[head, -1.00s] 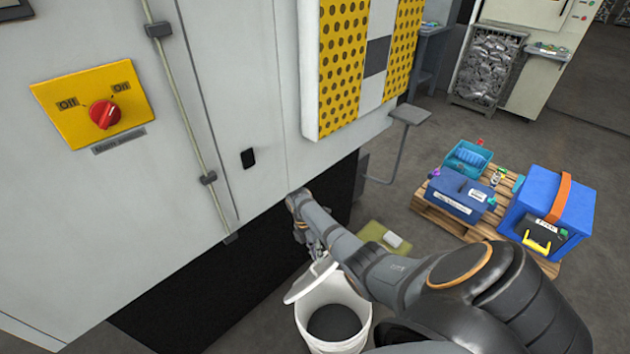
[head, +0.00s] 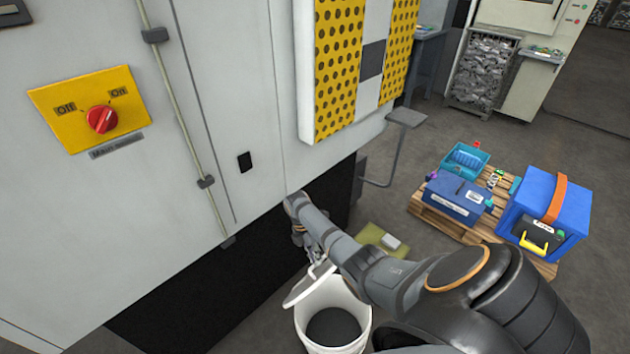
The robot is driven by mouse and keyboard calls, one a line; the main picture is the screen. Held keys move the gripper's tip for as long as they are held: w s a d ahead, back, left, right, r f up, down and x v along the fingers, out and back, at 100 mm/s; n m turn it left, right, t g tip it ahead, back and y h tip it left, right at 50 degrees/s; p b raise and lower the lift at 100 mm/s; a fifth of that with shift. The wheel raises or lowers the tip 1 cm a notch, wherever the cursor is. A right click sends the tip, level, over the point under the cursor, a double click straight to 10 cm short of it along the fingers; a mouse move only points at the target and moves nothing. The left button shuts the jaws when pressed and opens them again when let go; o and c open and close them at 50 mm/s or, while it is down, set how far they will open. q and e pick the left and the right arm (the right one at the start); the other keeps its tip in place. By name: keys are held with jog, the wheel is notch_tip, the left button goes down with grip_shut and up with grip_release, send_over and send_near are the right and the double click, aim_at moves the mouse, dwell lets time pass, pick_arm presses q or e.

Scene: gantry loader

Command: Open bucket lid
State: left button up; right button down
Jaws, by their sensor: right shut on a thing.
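The white bucket (head: 312,320) stands on the floor at the bottom middle of the head view, with a dark inside showing. Its white lid (head: 304,290) is tilted up at the bucket's left back rim, leaving the mouth mostly uncovered. My right gripper (head: 316,260) is at the lid's upper edge, shut on the lid. My right arm partly hides the gripper and covers the bucket's right side. My left gripper is out of view.
A large grey machine cabinet with a red main switch (head: 102,119) fills the left. A wooden pallet (head: 455,229) with blue boxes (head: 546,207) stands at the right. A yellow-green mat (head: 372,237) with a white item lies behind my arm. Grey floor is free between them.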

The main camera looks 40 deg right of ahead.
jog(key=c, duration=1.4)
grip_release()
jog(key=shift+f, duration=0.25)
jog(key=shift+r, duration=0.1)
jog(key=w+r+b, duration=0.2)
jog(key=w, duration=0.1)
jog(key=w+r+b, duration=0.2)
jog(key=w, duration=0.1)
jog(key=w+r+b, duration=0.2)
jog(key=w+r, duration=0.1)
jog(key=w, duration=0.1)
jog(key=shift+a, duration=0.3)
